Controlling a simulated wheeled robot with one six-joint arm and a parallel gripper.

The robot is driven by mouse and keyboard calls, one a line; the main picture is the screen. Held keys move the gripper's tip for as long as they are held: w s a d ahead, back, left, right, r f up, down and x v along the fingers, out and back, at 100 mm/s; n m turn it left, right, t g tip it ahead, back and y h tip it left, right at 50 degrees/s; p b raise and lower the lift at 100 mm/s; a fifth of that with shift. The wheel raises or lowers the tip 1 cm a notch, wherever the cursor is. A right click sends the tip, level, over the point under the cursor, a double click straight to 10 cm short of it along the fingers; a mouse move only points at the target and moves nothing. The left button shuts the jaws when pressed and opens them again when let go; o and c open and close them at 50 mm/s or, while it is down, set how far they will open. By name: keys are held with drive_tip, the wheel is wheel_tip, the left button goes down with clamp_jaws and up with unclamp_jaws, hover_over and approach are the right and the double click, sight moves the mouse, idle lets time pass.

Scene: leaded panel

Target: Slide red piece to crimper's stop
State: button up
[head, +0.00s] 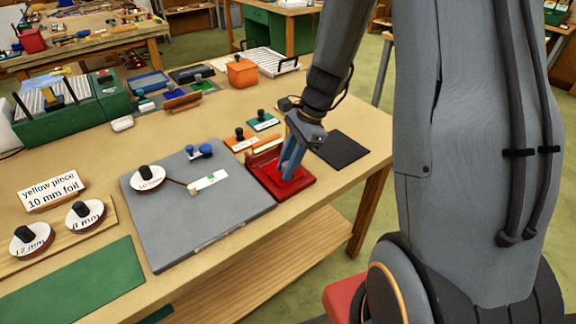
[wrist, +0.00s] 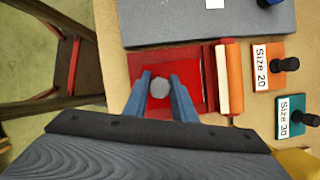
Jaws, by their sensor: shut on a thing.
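My gripper (head: 289,172) reaches down over a red flat area on the bench. In the wrist view its blue fingers (wrist: 159,88) are shut on a grey faceted knob (wrist: 159,87). The knob stands over the red area, and I take it to belong to the red piece (wrist: 160,104). The piece's outline blends with the red crimper base (head: 301,189) beneath. The crimper's raised red wall (wrist: 210,75), with a white strip and an orange bar (wrist: 235,78), stands right of the fingers, apart from them. I cannot make out the stop clearly.
A grey board (head: 170,245) lies beside the crimper and carries a black-knobbed disc (head: 147,178). Orange "Size 20" (wrist: 267,67) and teal "Size 30" (wrist: 290,117) blocks stand beyond the crimper. A dark mat (head: 343,150) lies to its right, near the bench edge.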

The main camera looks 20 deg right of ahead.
drive_tip(key=shift+w+a, duration=0.1)
drive_tip(key=shift+w, duration=0.2)
drive_tip(key=o, duration=1.1)
